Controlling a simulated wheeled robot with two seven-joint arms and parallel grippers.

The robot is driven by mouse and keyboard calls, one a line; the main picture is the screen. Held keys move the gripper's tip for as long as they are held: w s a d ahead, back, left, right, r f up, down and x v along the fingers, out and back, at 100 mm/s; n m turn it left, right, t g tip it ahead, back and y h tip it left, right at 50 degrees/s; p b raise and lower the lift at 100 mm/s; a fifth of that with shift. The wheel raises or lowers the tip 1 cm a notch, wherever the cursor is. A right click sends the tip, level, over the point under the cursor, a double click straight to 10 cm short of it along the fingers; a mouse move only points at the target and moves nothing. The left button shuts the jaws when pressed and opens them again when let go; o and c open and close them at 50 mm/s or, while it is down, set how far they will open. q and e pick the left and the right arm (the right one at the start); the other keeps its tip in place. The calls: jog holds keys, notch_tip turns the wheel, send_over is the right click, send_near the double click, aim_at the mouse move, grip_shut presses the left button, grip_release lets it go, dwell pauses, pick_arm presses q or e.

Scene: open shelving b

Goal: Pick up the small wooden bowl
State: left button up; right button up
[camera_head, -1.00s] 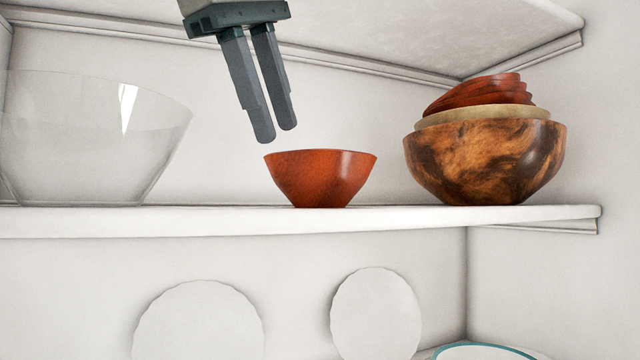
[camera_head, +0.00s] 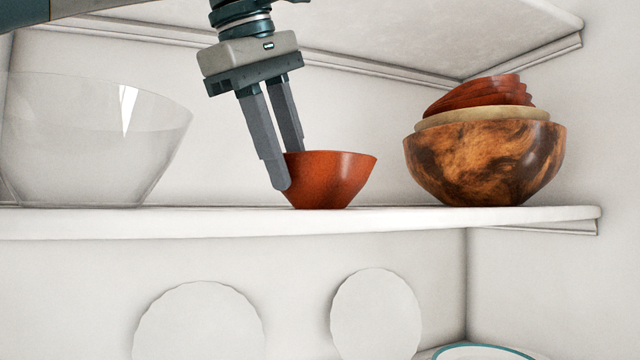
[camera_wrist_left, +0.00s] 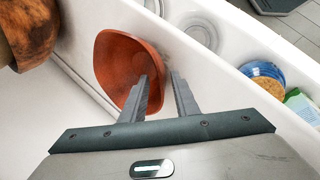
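The small reddish-brown wooden bowl (camera_head: 335,180) stands upright on the white shelf, in the middle of the head view. My left gripper (camera_head: 289,168) reaches down from above at the bowl's left side. Its fingers are apart and straddle the rim: one finger is outside, and the other passes behind the rim with its tip hidden by the bowl. In the left wrist view, the bowl (camera_wrist_left: 122,65) shows from above, with the gripper's (camera_wrist_left: 161,78) left finger over its inside and its right finger beyond the rim. My right gripper is in neither view.
A clear glass bowl (camera_head: 90,150) stands at left on the shelf (camera_head: 240,222). A large brown-black wooden bowl (camera_head: 485,165), holding stacked smaller bowls (camera_head: 483,92), stands at right. An upper shelf (camera_head: 400,35) overhangs. Round plates (camera_head: 198,322) stand below.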

pick_arm(q)
grip_shut()
jog(key=shift+r, duration=0.2)
jog(key=shift+r, duration=0.85)
notch_tip(320, 180, up, 2)
jog(key=shift+r, duration=0.1)
jog(key=s+r, duration=0.6)
jog(key=s, duration=0.5)
jog(key=shift+s+d+r+b, duration=0.3)
jog(key=shift+d+r+b, duration=0.05)
jog(key=shift+b, duration=0.05)
